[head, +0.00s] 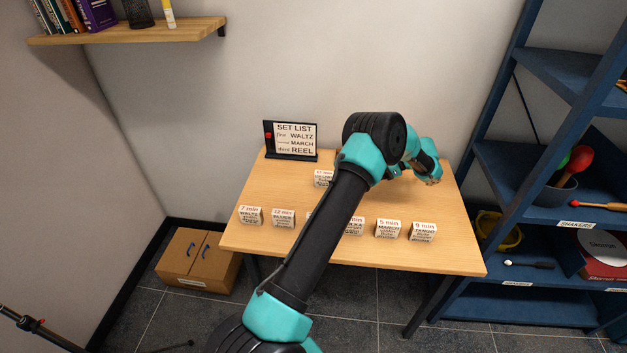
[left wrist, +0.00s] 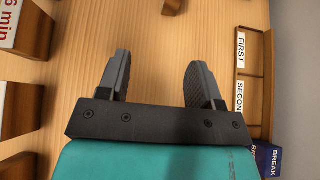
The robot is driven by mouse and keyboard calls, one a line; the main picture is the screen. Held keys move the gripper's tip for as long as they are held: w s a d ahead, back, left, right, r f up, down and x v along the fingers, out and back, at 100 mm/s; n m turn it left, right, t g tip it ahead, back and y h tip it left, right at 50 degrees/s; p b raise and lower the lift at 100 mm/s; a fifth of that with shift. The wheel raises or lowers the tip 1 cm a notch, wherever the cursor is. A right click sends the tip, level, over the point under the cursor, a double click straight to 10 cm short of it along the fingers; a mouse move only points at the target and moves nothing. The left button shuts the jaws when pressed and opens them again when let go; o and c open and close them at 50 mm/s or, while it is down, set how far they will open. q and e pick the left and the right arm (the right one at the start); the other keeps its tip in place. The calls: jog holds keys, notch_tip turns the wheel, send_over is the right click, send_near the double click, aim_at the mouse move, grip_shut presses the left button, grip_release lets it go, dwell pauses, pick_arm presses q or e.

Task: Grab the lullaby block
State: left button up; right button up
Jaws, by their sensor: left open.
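I cannot read "lullaby" on any block. White-faced wooden blocks stand in a front row on the table: waltz (head: 250,216), one marked 12 min (head: 284,218), a partly covered one (head: 354,226), march (head: 388,229) and tango (head: 423,231). Another block (head: 323,178) stands behind them, its lower text unclear. My left arm crosses the table and may hide more. My left gripper (head: 432,181) is over the table's right side; in the left wrist view (left wrist: 158,80) its fingers are apart with bare wood between them. A "6 min" block (left wrist: 8,22) is at that view's upper left.
A set list sign (head: 295,138) stands at the table's back left. The wrist view shows a wooden holder labelled FIRST and SECOND (left wrist: 256,75) right of the fingers, and a blue BREAK piece (left wrist: 270,160). Blue shelves (head: 510,160) stand close to the table's right side.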

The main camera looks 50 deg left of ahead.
pick_arm(q)
jog(key=shift+w+a+r+g+y, duration=0.1)
jog(key=shift+a+r+g+y, duration=0.3)
jog(key=shift+a, duration=0.15)
jog(key=shift+a+r+g+y, duration=0.3)
jog(key=shift+a+r+g, duration=0.1)
jog(key=shift+a, duration=0.15)
jog(key=shift+f, duration=0.1)
send_near(324, 172)
jog(key=x, duration=0.4)
jog(key=shift+d+f, duration=0.25)
jog(key=shift+d, duration=0.05)
jog(key=shift+s+a+f, duration=0.2)
jog(key=shift+s+a, duration=0.15)
jog(key=shift+x, duration=2.6)
jog(key=shift+w+a+r, duration=0.1)
jog(key=shift+c, duration=0.2)
